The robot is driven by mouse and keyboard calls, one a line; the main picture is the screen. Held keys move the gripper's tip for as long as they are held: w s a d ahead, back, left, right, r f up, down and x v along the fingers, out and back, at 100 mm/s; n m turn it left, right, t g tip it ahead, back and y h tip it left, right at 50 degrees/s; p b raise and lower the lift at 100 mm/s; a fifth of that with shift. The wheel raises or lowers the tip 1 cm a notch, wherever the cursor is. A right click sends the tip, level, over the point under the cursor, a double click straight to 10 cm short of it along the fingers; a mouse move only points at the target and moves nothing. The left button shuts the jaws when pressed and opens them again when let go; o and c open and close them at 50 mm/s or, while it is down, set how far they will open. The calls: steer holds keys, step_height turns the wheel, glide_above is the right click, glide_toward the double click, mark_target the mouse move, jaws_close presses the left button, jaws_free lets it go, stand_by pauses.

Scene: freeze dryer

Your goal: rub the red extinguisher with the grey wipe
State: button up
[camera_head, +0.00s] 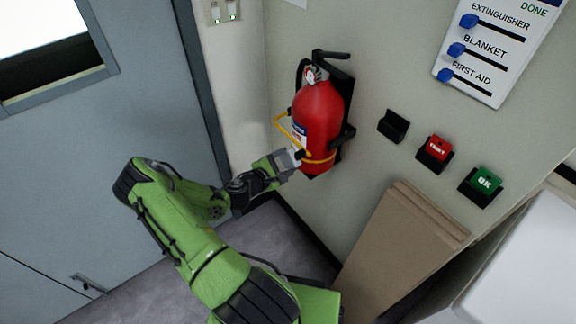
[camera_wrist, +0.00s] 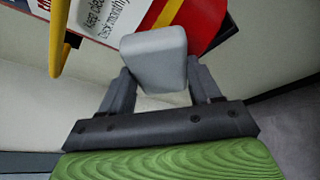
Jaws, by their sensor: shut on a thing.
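The red extinguisher (camera_head: 318,112) hangs upright in a black bracket on the wall in the head view. It has a white label and a yellow strap around its lower part. Its lower body also fills the top of the wrist view (camera_wrist: 205,22). My gripper (camera_head: 291,158) is at the extinguisher's lower left side. It is shut on the grey wipe (camera_wrist: 154,55), a pale block between the two fingers. The wipe is right at the extinguisher's lower body; I cannot tell whether it touches. The wipe's far face is hidden.
A yellow loop (camera_head: 289,131) sticks out left of the extinguisher, close to my gripper. On the wall to the right are an empty black holder (camera_head: 393,126), a red block (camera_head: 437,149) and a green OK block (camera_head: 484,182). Brown boards (camera_head: 398,245) lean below. A door (camera_head: 95,170) is left.

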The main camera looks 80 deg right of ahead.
steer(key=shift+d+r, duration=0.15)
steer(key=shift+d, duration=0.1)
steer(key=shift+w, duration=0.15)
steer(key=shift+w+a, duration=0.2)
steer(key=shift+a, duration=0.05)
steer(key=shift+w+a, duration=1.7)
steer(key=shift+a, duration=0.25)
steer(key=shift+w+a, duration=1)
steer(key=shift+a, duration=0.15)
steer(key=shift+w, duration=0.15)
